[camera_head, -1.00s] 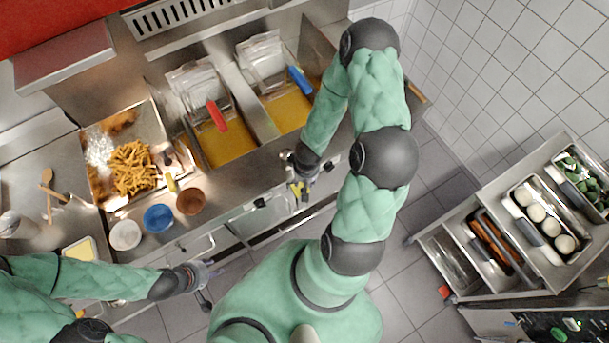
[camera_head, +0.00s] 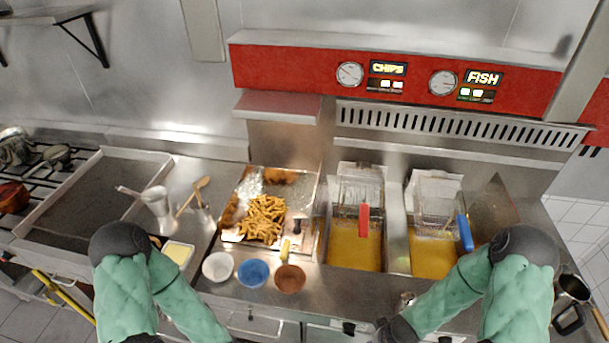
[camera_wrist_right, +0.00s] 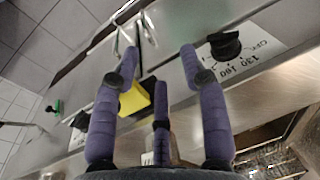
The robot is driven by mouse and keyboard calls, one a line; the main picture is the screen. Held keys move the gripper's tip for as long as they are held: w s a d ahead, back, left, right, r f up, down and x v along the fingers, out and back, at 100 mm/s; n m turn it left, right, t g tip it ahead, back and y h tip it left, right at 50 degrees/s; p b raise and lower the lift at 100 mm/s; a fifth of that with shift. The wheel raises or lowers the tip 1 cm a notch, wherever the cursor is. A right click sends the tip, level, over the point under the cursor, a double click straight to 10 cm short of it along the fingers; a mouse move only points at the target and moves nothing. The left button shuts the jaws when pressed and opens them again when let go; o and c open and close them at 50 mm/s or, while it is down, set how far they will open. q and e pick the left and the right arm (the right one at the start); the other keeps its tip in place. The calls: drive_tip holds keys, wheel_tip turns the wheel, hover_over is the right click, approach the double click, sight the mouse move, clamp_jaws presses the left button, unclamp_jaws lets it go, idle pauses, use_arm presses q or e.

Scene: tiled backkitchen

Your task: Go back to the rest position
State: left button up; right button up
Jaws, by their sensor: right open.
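My right gripper (camera_wrist_right: 158,65) shows in the right wrist view with its purple-grey fingers spread apart. Nothing is clearly held between them. It is in front of the steel fryer front, near a black control knob (camera_wrist_right: 226,45). A yellow piece (camera_wrist_right: 136,98) shows behind the left finger; I cannot tell whether they touch. In the head view my right arm (camera_head: 450,298) comes in from the lower right, its gripper hidden below the picture edge. My left arm (camera_head: 165,295) comes in from the lower left, its gripper out of view.
The counter holds a tray of fries (camera_head: 262,218), a white bowl (camera_head: 217,267), a blue bowl (camera_head: 253,273) and a brown bowl (camera_head: 290,279). Two oil vats have baskets with a red handle (camera_head: 364,221) and a blue handle (camera_head: 465,233). A griddle (camera_head: 85,210) is at left.

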drive_tip(key=s+a+f+y+b, duration=0.1)
drive_tip(key=a+f+b, duration=0.6)
drive_tip(key=f+b, duration=0.1)
drive_tip(key=s+a+f+y+b, duration=0.2)
drive_tip(key=a+f+b, duration=0.5)
drive_tip(key=f, duration=0.3)
drive_tip(key=shift+s+a+f+g+b, duration=0.3)
drive_tip(key=shift+g+b, duration=0.1)
drive_tip(key=shift+b, duration=0.25)
